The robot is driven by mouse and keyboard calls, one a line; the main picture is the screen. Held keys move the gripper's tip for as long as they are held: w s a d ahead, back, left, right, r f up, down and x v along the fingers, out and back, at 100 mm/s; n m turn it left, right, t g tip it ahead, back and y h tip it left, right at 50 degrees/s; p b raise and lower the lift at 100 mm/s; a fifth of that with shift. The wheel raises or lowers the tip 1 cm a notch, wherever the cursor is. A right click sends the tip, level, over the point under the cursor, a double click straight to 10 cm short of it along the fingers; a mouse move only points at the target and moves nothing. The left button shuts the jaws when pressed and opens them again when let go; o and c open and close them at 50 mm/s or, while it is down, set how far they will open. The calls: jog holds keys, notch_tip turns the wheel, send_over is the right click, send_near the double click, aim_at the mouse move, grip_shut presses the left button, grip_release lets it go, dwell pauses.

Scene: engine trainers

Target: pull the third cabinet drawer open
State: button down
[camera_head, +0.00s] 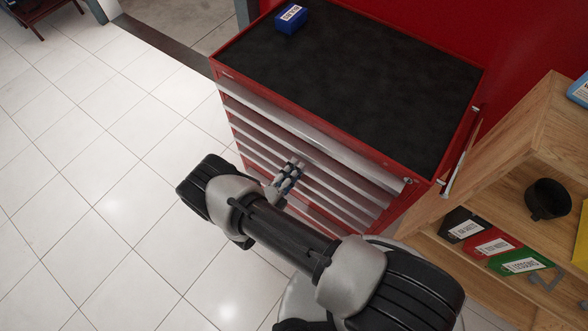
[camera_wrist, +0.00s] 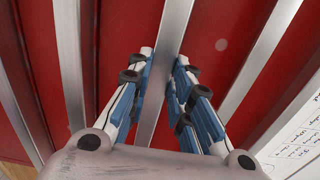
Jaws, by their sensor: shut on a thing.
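The red drawer cabinet (camera_head: 224,99) stands in the upper middle of the head view, with a black top and several drawers with long silver handle strips on its front. My gripper (camera_head: 289,174) is at the drawer front, partly hidden by my arm. In the wrist view, my gripper (camera_wrist: 164,62) has its blue-padded fingers on both sides of one silver drawer handle (camera_wrist: 167,40) and is shut on it. Other handle strips run roughly alongside it, with red drawer faces between. I cannot tell for sure which drawer the held handle belongs to. No drawer visibly stands far out.
A blue box (camera_head: 291,19) sits on the cabinet top. A wooden shelf (camera_head: 524,121) with a black cup (camera_head: 548,199) and several coloured bins stands close to the cabinet's right side. The white tiled floor (camera_head: 90,190) to the left is clear.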

jog(key=shift+s+f, duration=0.15)
jog(key=shift+f, duration=0.05)
